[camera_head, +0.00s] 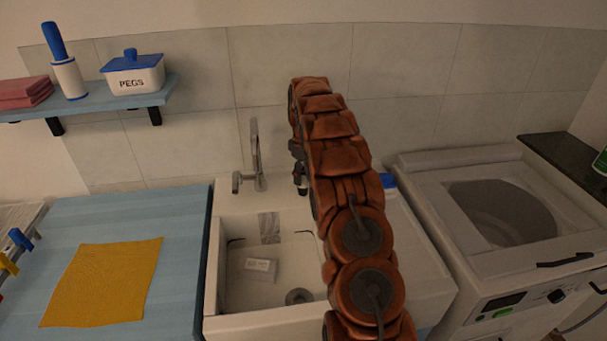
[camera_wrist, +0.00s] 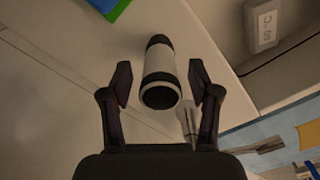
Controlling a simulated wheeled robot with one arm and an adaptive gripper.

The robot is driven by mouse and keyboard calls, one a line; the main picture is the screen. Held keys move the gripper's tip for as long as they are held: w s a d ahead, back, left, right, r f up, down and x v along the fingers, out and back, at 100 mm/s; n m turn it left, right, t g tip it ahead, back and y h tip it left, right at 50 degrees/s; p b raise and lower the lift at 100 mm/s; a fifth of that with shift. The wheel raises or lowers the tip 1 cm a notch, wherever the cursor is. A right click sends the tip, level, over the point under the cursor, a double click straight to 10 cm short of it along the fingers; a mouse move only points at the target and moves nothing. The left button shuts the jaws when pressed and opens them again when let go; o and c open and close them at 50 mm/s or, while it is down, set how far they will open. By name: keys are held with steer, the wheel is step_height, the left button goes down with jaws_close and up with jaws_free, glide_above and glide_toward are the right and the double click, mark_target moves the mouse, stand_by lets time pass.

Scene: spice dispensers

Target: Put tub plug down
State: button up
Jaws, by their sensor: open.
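A short cylindrical thing (camera_wrist: 159,75) with a white body and dark ends stands between my fingers in the wrist view; I take it to be the tub plug. It seems to be on the sink's back ledge, right of the tap, and its lower part shows just below my gripper in the head view (camera_head: 302,190). My gripper (camera_wrist: 160,85) is open, with a finger on each side and visible gaps to both. The white sink (camera_head: 222,265) has a dark round fitting (camera_head: 299,296) in its floor; whether that is a drain or a plug I cannot tell.
The tap (camera_head: 256,155) stands close on the left. A pale labelled block (camera_head: 260,268) lies in the basin. A blue item (camera_head: 388,180) is on the ledge's right. A washing machine (camera_head: 500,220) is right; a blue counter with a yellow cloth (camera_head: 103,282) is left.

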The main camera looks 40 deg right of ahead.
steer(key=shift+r+b, duration=1.65)
steer(key=shift+r, duration=3.3)
step_height(320, 180, up, 2)
steer(key=shift+r+p, duration=0.2)
steer(key=shift+p, duration=1.05)
